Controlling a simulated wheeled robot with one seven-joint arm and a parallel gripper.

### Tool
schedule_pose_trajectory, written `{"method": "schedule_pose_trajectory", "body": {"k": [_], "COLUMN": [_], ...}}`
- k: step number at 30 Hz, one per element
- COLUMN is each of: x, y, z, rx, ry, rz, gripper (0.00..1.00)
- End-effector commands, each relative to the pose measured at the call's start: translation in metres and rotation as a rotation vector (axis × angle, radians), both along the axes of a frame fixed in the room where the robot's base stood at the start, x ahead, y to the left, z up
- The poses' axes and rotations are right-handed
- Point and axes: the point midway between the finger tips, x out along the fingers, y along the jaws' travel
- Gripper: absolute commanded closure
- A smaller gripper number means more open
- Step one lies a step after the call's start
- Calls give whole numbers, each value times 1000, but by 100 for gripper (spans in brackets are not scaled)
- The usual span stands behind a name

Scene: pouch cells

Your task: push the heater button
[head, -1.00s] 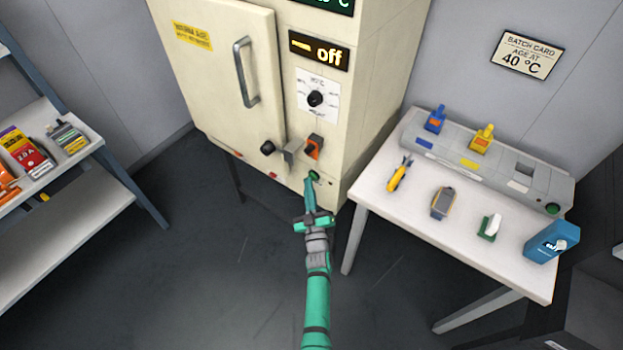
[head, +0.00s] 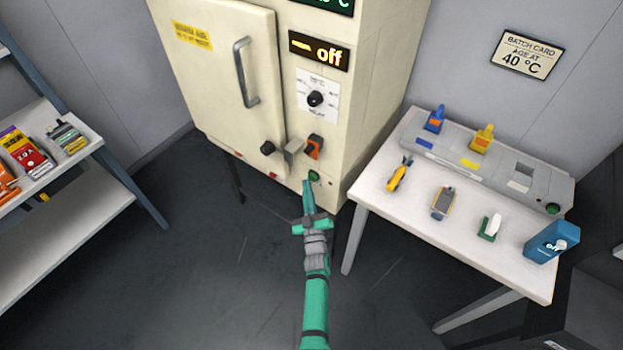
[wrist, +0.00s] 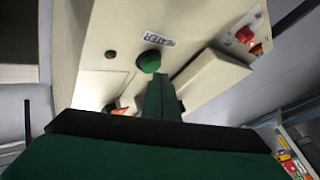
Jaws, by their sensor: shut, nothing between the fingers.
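The heater button (head: 314,176) is a green round button low on the front of the cream cabinet (head: 375,80). In the wrist view the green button (wrist: 150,61) sits beside a label reading HEATER. My gripper (head: 307,184) is shut and empty, with its fingertips just below and left of the button in the head view. In the wrist view my gripper's fingertips (wrist: 160,79) lie close beside the button's lower edge. I cannot tell whether they touch it. The cabinet's display (head: 318,51) reads "off".
A white table (head: 400,225) with a grey fixture and small items stands at right. A shelf (head: 60,235) stands at left. The floor between is clear.

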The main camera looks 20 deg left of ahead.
Motion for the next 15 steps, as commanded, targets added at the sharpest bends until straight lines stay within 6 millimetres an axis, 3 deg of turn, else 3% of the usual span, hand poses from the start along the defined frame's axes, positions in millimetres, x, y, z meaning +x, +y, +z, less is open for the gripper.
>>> {"method": "schedule_pose_trajectory", "body": {"k": [8, 15], "x": [-2, -21], "y": [1, 8], "z": [0, -1], "rx": [0, 1], "ry": [0, 0], "rz": [0, 0], "gripper": [100, 100]}}
